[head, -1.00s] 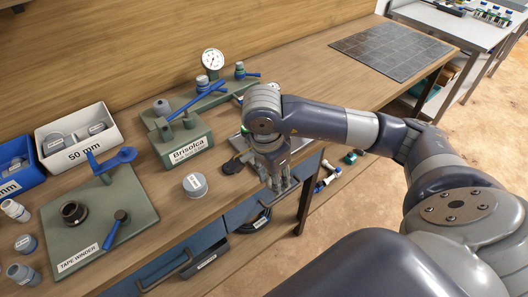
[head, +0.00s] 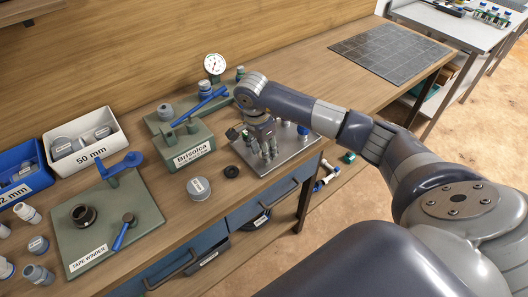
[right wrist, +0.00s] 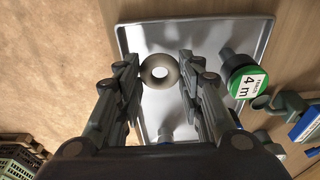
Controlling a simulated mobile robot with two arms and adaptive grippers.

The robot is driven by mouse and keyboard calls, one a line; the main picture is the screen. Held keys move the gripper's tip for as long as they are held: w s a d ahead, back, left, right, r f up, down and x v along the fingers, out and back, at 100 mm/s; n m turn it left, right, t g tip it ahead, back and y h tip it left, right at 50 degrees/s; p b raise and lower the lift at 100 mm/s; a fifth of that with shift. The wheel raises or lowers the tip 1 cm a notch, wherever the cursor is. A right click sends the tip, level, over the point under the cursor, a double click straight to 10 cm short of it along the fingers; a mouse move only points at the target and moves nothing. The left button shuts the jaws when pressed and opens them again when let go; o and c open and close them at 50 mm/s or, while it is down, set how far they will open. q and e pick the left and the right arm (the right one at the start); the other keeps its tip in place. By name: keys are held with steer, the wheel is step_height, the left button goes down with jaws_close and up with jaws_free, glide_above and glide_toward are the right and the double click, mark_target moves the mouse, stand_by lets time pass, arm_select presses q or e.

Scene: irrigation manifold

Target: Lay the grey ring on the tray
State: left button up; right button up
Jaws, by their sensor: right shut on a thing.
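The grey ring (right wrist: 160,72) sits between the fingertips of my right gripper (right wrist: 160,76) in the right wrist view. The gripper is shut on it. The metal tray (right wrist: 205,40) lies below the ring and fingers. In the head view my right gripper (head: 268,153) is over the tray (head: 296,158), which lies near the front edge of the bench. The ring is hard to make out there. I cannot tell the exact gap between ring and tray. My left gripper is not in view.
A green-labelled roll (right wrist: 245,82) is by the tray's edge. A dark ring (head: 231,172) and a round grey tin (head: 199,188) lie on the bench left of the tray. The Brisolca block (head: 190,148) stands behind them. A tape winder (head: 140,215) is further left.

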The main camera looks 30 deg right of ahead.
step_height(320, 180, down, 2)
steer(key=shift+f+p, duration=0.1)
steer(key=shift+p, duration=0.2)
steer(key=shift+f, duration=0.15)
steer(key=o, duration=0.4)
steer(key=shift+o, duration=0.2)
steer(key=shift+a+r, duration=0.1)
steer(key=shift+r, duration=0.3)
step_height(320, 180, up, 11)
steer(key=a+b, duration=0.1)
steer(key=b, duration=0.2)
steer(key=shift+s+a+r+b, duration=0.15)
steer(key=shift+a+r+b, duration=0.05)
steer(key=shift+a+b, duration=0.15)
